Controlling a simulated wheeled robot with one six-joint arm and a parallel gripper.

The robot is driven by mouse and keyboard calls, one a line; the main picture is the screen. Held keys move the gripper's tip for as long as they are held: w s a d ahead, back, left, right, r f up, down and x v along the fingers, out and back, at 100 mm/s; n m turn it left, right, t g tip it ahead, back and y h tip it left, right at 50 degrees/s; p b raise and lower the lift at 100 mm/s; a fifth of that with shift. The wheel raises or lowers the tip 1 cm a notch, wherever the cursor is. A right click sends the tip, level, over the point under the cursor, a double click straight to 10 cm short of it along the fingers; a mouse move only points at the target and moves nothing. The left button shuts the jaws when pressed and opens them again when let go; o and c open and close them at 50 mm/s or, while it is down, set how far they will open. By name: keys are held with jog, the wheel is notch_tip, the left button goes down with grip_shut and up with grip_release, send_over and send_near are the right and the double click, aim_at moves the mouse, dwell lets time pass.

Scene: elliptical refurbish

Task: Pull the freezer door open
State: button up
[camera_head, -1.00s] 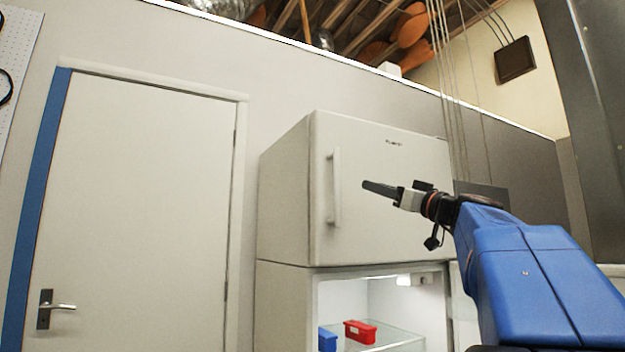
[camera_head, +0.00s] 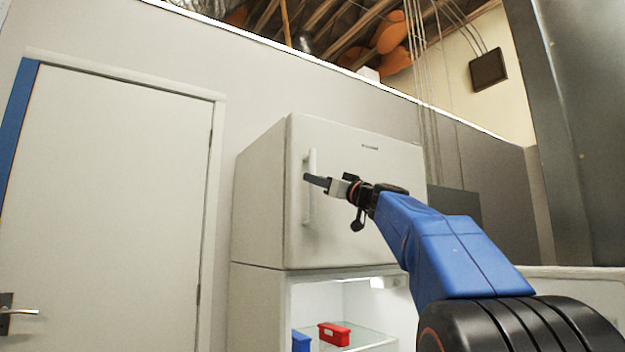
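The freezer door (camera_head: 355,225) is the upper white door of the fridge and is shut. Its white vertical handle (camera_head: 309,212) runs along the left side of the door. My gripper (camera_head: 312,180) points left, and its dark fingertips overlap the upper part of the handle in the picture. I cannot tell whether they touch it or only pass in front of it. The fingers show side-on as one dark shape, so the gap between them is hidden.
The lower fridge compartment (camera_head: 345,300) stands open and lit, with a red box (camera_head: 334,334) and a blue box (camera_head: 300,342) inside. Its opened door (camera_head: 590,290) appears at right behind my arm. A closed white room door (camera_head: 110,190) is at left.

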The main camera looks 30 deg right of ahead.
jog(key=x, duration=0.2)
jog(key=shift+w+a+r, duration=0.15)
jog(key=shift+w+r, duration=0.1)
jog(key=shift+w, duration=0.1)
grip_shut()
jog(key=shift+s, duration=0.1)
